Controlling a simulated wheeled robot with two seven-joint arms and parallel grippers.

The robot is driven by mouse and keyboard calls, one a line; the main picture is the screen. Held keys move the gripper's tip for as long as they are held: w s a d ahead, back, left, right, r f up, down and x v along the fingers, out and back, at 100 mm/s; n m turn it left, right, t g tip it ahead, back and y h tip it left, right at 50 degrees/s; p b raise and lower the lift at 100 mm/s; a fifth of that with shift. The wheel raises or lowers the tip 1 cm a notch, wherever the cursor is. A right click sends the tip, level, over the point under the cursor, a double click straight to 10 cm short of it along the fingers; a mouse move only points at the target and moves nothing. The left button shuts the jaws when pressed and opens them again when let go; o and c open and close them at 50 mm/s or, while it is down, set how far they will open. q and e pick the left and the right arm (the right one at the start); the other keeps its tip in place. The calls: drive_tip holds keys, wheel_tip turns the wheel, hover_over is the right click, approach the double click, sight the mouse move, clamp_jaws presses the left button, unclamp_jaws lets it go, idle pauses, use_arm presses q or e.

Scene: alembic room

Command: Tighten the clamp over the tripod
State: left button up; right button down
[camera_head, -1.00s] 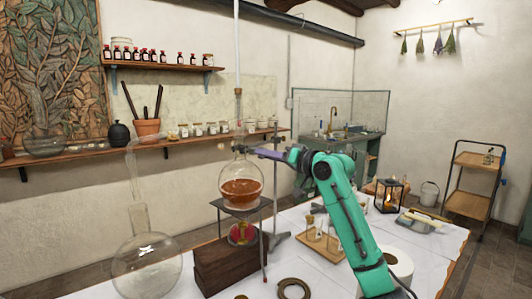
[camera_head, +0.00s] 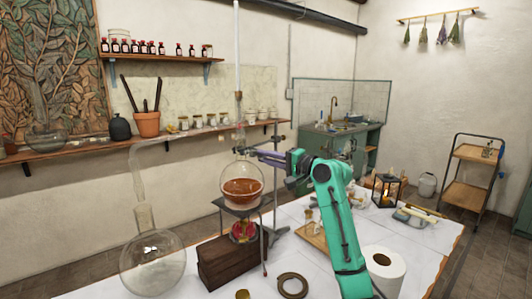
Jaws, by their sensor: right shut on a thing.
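A round-bottomed flask (camera_head: 242,186) holding reddish-brown liquid sits upright on the dark tripod (camera_head: 238,211), with a tall glass tube rising from its neck. The clamp (camera_head: 242,151) is small and dark at the flask's neck, beside the metal stand's upright rod (camera_head: 275,190). My right gripper (camera_head: 266,155) reaches in from the right at the height of the neck and is shut on the clamp. Its fingers hide part of the clamp, so I cannot see how tight its jaws are. My left gripper is out of view.
A red burner (camera_head: 243,231) is under the tripod, next to a dark wooden block (camera_head: 225,266). A large glass flask (camera_head: 152,265) stands front left. A ring (camera_head: 293,286), a paper roll (camera_head: 384,270), a wooden tray (camera_head: 313,237) and a lantern (camera_head: 386,190) are nearby.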

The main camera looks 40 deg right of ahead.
drive_tip(key=shift+r+m, duration=0.1)
drive_tip(key=shift+m, duration=0.4)
drive_tip(key=shift+p, duration=0.3)
drive_tip(key=c, duration=0.9)
unclamp_jaws()
drive_tip(key=shift+d, duration=0.1)
drive_tip(key=s+b, duration=0.1)
drive_tip(key=s, duration=0.3)
drive_tip(key=s+d+b, duration=0.1)
drive_tip(key=s+b, duration=0.1)
drive_tip(key=s, duration=0.3)
drive_tip(key=s+d+b, duration=0.1)
drive_tip(key=s+b, duration=0.1)
drive_tip(key=s, duration=0.3)
drive_tip(key=shift+s, duration=0.25)
